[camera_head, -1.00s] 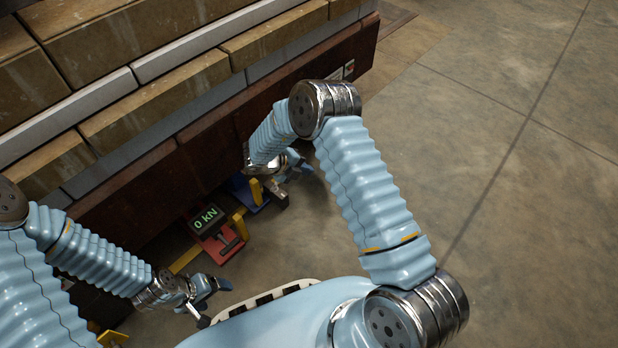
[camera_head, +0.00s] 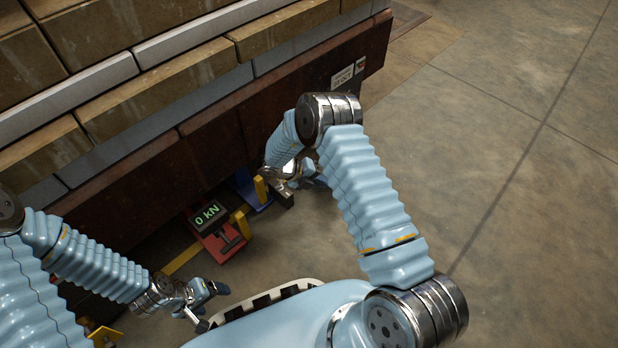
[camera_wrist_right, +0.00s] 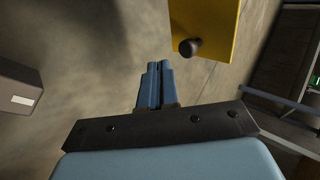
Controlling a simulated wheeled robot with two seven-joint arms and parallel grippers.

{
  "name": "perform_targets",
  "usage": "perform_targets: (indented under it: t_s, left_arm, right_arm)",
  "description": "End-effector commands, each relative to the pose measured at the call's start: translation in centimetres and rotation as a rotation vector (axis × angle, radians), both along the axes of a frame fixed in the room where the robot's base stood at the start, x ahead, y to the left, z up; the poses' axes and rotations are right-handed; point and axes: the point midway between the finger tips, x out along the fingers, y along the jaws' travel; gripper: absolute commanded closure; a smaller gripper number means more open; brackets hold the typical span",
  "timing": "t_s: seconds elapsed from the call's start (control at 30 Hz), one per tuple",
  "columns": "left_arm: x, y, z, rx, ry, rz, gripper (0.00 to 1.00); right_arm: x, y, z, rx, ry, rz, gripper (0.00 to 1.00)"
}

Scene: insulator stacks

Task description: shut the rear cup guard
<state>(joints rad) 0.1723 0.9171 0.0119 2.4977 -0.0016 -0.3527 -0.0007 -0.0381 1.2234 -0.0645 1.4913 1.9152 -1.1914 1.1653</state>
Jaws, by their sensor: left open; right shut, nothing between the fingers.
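A yellow guard plate with a dark round knob (camera_wrist_right: 214,38) is just ahead of my right gripper in the right wrist view. A small yellow plate (camera_head: 261,189) also stands upright on a blue base (camera_head: 248,192) in the head view, beside my right wrist. My right gripper (camera_wrist_right: 153,68) is shut and empty, apart from the plate, its tips below and left of the knob. In the head view my right arm partly hides it. My left gripper (camera_head: 212,306) is open and empty near my base. No cup is clearly visible.
A red unit with a "0 kN" display (camera_head: 208,216) and another yellow plate (camera_head: 241,224) stands left of the blue base. A dark block (camera_wrist_right: 18,86) lies left in the wrist view. A stacked-block wall (camera_head: 160,100) rises behind. Open floor (camera_head: 520,200) lies right.

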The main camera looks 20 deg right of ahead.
Motion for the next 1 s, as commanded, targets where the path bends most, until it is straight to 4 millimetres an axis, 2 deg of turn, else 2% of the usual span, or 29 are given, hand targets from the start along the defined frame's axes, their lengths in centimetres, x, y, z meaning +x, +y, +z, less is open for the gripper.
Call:
perform_targets:
  t_s: [0.1,0.3,0.77,1.0]
  left_arm:
    - [0.0,0.0,-0.4,0.000,-0.001,0.000,0.19]
    - [0.0,0.0,-0.6,0.000,-0.002,0.001,0.19]
    - [0.0,0.0,-0.6,0.000,-0.002,0.001,0.19]
    - [0.0,0.0,-0.2,0.000,-0.001,0.000,0.19]
  right_arm:
    - [-0.3,-2.0,-0.2,0.000,-0.001,-0.003,1.00]
    - [-0.6,-3.7,-0.2,0.001,-0.001,-0.001,1.00]
    - [-0.7,-4.0,-0.2,0.001,0.000,0.003,1.00]
    - [-1.1,-4.4,-0.1,0.000,0.001,0.059,1.00]
